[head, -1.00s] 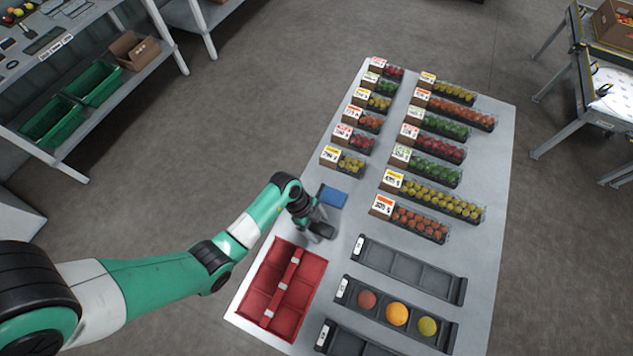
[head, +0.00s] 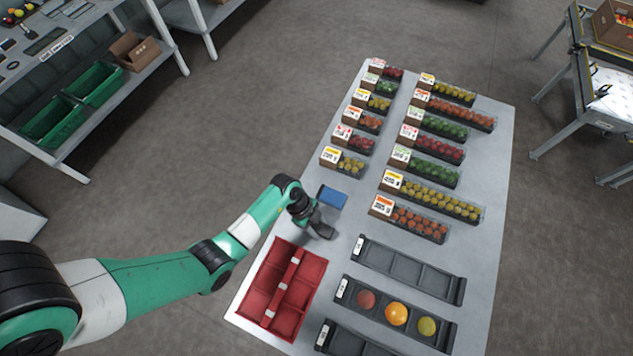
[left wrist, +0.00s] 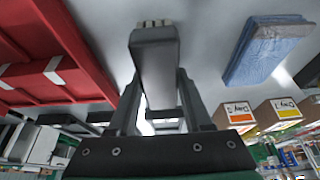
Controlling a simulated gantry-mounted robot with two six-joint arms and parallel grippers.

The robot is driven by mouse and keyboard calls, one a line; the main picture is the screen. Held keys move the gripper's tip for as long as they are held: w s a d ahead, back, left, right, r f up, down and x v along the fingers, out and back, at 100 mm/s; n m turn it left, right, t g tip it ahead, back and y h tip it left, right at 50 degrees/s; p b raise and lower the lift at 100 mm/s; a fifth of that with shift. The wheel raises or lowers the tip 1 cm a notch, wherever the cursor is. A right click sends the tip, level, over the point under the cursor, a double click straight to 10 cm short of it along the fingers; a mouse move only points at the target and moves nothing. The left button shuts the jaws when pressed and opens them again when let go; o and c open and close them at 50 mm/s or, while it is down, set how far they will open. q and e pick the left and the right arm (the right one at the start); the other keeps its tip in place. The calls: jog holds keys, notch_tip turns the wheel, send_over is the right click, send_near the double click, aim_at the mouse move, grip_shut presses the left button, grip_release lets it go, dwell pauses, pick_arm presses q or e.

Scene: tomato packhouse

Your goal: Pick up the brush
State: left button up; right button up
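My left gripper (head: 319,229) is low over the table, between the blue block and the red tray. In the left wrist view its two fingers (left wrist: 160,85) stand on both sides of the brush (left wrist: 155,50), with no clear gap. The brush has a dark grey body and short pale bristles at its far end. In the head view the gripper and brush merge into one dark shape. I cannot tell whether the brush still touches the table. My right gripper is not in view.
A blue block (head: 332,197) lies just beyond the gripper, and a red divided tray (head: 268,275) just in front. Dark trays (head: 410,269) lie to the right, one holding three fruits. Several priced punnets fill the table's far part. Bare table (head: 345,225) lies right of the gripper.

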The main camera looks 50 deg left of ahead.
aim_at(322, 228)
pick_arm(q)
grip_shut()
jog(key=shift+r+b, duration=0.1)
jog(key=shift+b, duration=0.2)
notch_tip(322, 228, up, 4)
jog(key=shift+f+p, duration=0.15)
jog(key=shift+p, duration=1.05)
jog(key=s+d+r+p, duration=0.6)
jog(key=s+d+r, duration=0.3)
jog(key=s, duration=0.1)
jog(key=shift+s+d+r, duration=0.15)
jog(key=shift+s+r, duration=0.1)
jog(key=shift+r, duration=0.05)
